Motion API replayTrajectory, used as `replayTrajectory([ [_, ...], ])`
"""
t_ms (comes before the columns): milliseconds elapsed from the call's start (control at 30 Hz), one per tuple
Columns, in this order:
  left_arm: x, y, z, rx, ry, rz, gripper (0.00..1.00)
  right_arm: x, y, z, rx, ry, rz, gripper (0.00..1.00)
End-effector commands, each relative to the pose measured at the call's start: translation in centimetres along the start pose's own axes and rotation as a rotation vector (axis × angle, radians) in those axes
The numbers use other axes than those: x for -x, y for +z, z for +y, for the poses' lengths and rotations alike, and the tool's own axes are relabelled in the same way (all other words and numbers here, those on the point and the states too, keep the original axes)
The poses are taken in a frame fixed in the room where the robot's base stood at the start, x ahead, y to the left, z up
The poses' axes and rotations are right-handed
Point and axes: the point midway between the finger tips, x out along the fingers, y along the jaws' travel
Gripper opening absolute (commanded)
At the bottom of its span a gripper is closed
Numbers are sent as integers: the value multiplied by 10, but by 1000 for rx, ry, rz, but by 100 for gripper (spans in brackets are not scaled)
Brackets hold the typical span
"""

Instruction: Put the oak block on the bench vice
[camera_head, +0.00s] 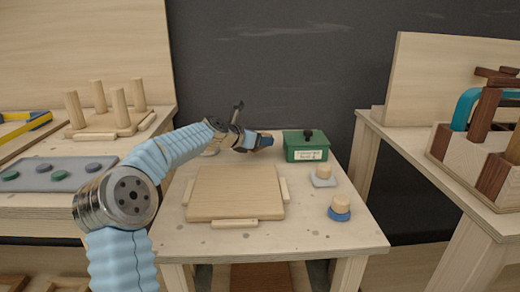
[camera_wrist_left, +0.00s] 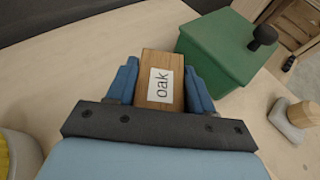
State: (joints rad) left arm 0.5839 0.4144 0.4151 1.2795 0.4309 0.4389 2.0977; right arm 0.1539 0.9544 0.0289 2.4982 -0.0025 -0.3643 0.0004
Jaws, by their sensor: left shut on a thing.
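The oak block (camera_wrist_left: 146,90) is brown wood with a white label reading "oak". In the left wrist view it sits between the blue fingers of my left gripper (camera_wrist_left: 161,78), which is shut on it. In the head view my left gripper (camera_head: 264,141) is at the back of the middle table, just left of the green box (camera_head: 306,150); the block is mostly hidden there. I cannot tell the block's height above the table. I cannot pick out a bench vice for certain. My right gripper is out of view.
A square wooden board (camera_head: 235,192) with strips around it lies on the middle table (camera_head: 300,240). Two round-topped pieces, on a grey base (camera_head: 323,176) and a blue base (camera_head: 340,209), stand at right. A pegged stand (camera_head: 105,118) is on the left table; a tool rack (camera_head: 465,160) is at right.

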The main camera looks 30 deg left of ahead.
Motion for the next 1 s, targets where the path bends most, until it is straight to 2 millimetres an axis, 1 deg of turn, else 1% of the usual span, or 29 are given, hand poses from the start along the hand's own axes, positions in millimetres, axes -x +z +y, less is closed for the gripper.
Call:
replayTrajectory([
  [33,-5,-11,2,3,0,3,15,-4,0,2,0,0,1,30],
  [100,-9,-23,2,3,0,3,15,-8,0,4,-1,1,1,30],
  [167,-12,-29,2,3,0,2,15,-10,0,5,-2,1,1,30],
  [400,-12,-29,1,0,0,1,15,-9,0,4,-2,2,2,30],
  [533,-14,-33,1,0,0,1,15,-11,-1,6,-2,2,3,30],
  [567,-13,-32,1,0,0,1,56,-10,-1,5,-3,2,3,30],
  [700,-13,-32,1,0,0,2,77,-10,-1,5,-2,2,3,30],
  [1000,-12,-29,0,1,0,2,77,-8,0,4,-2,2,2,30],
])
